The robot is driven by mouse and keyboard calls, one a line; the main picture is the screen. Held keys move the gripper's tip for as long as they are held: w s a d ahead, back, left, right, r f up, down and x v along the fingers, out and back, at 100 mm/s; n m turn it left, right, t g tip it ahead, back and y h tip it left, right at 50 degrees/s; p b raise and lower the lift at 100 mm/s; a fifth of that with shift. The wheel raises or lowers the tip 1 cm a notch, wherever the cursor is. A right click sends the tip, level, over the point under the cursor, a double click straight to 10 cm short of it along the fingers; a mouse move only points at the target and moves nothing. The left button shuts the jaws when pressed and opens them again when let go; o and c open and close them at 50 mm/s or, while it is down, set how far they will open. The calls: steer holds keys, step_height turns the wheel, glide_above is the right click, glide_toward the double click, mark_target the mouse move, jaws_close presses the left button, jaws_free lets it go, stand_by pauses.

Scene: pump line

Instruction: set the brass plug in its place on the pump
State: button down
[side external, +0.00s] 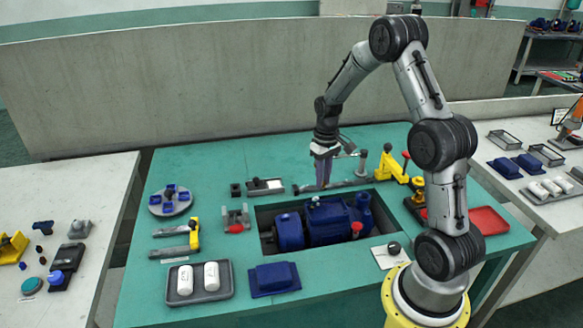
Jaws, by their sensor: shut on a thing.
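The blue pump (335,222) lies in the rectangular opening of the green bench, with a second blue rounded body (290,232) at its left. My gripper (323,184) points down at the back edge of the opening, above and behind the pump in the picture. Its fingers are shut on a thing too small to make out. I cannot make out the brass plug anywhere, and my fingers may hide it. From this angle I cannot tell how high the fingertips are or whether they touch anything.
A grey bar (350,184) and a yellow clamp (390,167) are close by my fingers. A red-handled clamp (236,220) stands left of the opening. A grey tray (199,282) with white cylinders, a blue block (274,279) and a red tray (488,220) stand around it.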

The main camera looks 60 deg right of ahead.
steer(key=s+m, duration=0.1)
steer(key=s, duration=0.3)
steer(key=s+r+m, duration=0.1)
steer(key=s+m, duration=0.1)
steer(key=s, duration=0.3)
steer(key=s+m, duration=0.2)
steer(key=s, duration=0.2)
steer(key=shift+s+d+r, duration=0.25)
steer(key=shift+s+d, duration=0.05)
steer(key=shift+s, duration=0.05)
steer(key=shift+s+d+r, duration=0.15)
steer(key=shift+d+r, duration=0.05)
steer(key=shift+d, duration=0.1)
steer(key=shift+s+d+f, duration=0.1)
steer(key=shift+s+f, duration=0.05)
steer(key=shift+f, duration=2.3)
steer(key=shift+f, duration=0.25)
steer(key=c, duration=0.7)
jaws_free()
